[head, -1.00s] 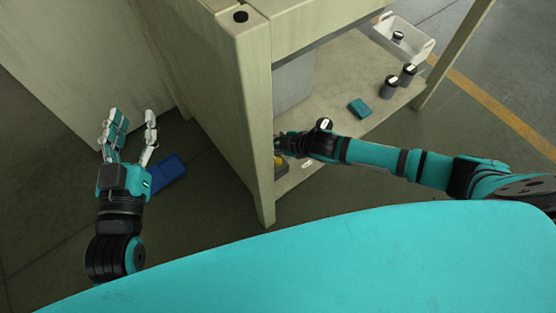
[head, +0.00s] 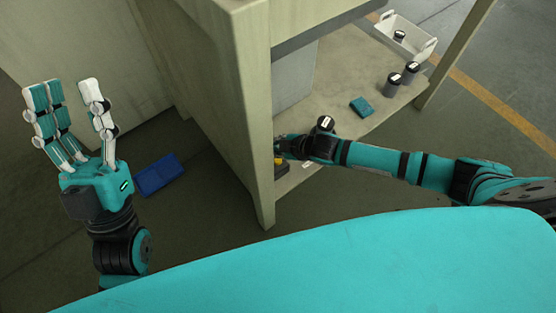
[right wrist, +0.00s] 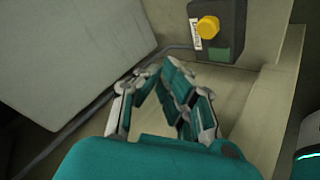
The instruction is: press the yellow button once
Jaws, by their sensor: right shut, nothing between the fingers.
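The yellow button (right wrist: 208,28) sits on a dark box (right wrist: 222,50) in the upper right of the right wrist view. A small part of the yellow button also shows in the head view (head: 279,160), beside the table leg. My right gripper (right wrist: 166,72) is shut and empty, with its fingertips below and left of the button, apart from it in the picture. In the head view my right gripper (head: 283,145) is partly hidden by the leg. My left gripper (head: 62,92) is open and empty, fingers upward, at the left.
The table leg (head: 240,110) stands between my two arms. On the lower shelf (head: 345,75) are a teal block (head: 361,106), dark canisters (head: 391,84) and a white bin (head: 413,40). A blue item (head: 158,175) lies on the floor near my left gripper.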

